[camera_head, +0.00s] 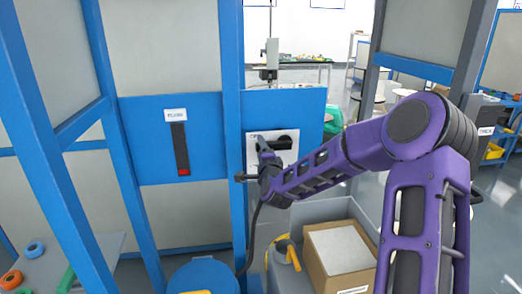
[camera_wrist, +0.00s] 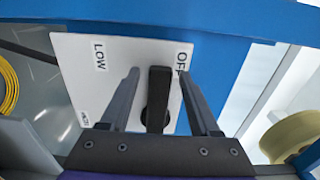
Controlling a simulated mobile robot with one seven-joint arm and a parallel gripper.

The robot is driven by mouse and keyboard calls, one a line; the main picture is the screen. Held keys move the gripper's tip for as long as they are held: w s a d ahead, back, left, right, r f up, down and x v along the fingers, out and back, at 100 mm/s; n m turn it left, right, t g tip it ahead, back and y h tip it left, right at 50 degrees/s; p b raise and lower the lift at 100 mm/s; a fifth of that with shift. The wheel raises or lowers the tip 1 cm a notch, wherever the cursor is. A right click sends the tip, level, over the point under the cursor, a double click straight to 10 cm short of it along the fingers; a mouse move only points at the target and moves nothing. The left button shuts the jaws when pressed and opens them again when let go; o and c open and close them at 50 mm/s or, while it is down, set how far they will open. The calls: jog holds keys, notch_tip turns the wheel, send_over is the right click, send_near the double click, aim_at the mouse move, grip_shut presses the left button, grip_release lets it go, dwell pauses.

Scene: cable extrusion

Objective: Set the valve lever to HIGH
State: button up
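A white valve plate (camera_head: 256,158) is mounted on a blue panel; it fills the upper middle of the wrist view (camera_wrist: 75,65). The black valve lever (camera_wrist: 158,90) turns on a round pivot and points up in the wrist view, nearer OFF than LOW. My gripper (camera_wrist: 158,74) is open, with one finger on each side of the lever and visible gaps to both. In the head view my gripper (camera_head: 262,142) is at the plate, partly covering it.
A blue panel to the left holds a black slot with a red slider (camera_head: 183,172). Blue posts (camera_head: 232,100) frame the panels. Below my arm are a cardboard box (camera_head: 340,250) and a blue drum (camera_head: 203,277). A yellow coil (camera_wrist: 8,85) shows at the wrist view's left edge.

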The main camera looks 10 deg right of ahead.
grip_shut()
dwell(1.2)
